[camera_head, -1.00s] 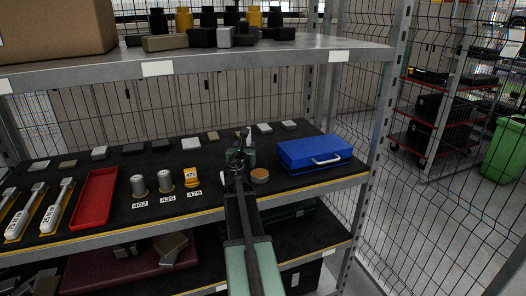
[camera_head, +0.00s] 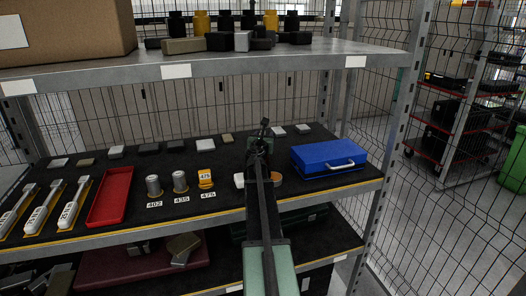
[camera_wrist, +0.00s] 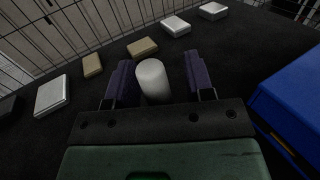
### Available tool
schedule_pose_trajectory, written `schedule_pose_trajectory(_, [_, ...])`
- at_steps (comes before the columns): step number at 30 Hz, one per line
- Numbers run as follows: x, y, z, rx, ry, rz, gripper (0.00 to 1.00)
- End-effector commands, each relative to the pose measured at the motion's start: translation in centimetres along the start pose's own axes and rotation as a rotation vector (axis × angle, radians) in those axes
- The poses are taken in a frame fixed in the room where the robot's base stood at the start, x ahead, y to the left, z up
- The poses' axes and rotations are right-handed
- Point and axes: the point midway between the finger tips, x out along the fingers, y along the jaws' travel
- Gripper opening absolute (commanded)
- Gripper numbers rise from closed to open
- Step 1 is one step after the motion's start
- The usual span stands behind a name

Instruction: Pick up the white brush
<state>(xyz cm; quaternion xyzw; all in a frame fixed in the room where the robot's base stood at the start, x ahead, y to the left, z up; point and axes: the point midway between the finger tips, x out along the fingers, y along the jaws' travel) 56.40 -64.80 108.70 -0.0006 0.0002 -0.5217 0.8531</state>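A white rounded cylinder (camera_wrist: 153,82), which I take to be the white brush, stands between the fingers of my gripper (camera_wrist: 160,82) in the wrist view. No bristles show. It is close to the left finger, with a dark gap before the right finger, so the gripper is open around it. In the head view my gripper (camera_head: 261,135) is over the middle shelf, and my arm hides most of what is there. A small white item (camera_head: 239,180) shows just left of my arm; I cannot tell whether it is the same thing.
A blue case (camera_head: 329,158) stands close on the right. A tan round item (camera_head: 277,180) lies beside my arm. Grey cylinders (camera_head: 153,186), a yellow block (camera_head: 206,178) and a red tray (camera_head: 110,195) are to the left. The upper shelf (camera_head: 220,65) hangs above.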

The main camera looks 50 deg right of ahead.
Motion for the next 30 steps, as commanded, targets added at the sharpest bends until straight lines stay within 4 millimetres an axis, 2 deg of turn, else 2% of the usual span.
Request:
schedule_pose_trajectory(1, [0.0, 0.0, 0.0, 0.000, 0.000, 0.000, 0.41])
schedule_pose_trajectory(2, [0.0, 0.0, 0.0, 0.000, 0.000, 0.000, 0.37])
schedule_pose_trajectory(9, [0.0, 0.0, 0.0, 0.000, 0.000, 0.000, 0.00])
schedule_pose_trajectory(16, [0.0, 0.0, 0.0, 0.000, 0.000, 0.000, 0.00])
schedule_pose_trajectory(20, [0.0, 0.0, 1.1, 0.000, 0.000, 0.000, 0.00])
schedule_pose_trajectory(23, [0.0, 0.0, 3.0, 0.000, 0.000, 0.000, 0.00])
schedule_pose_trajectory(30, [0.0, 0.0, 9.0, 0.000, 0.000, 0.000, 0.00])
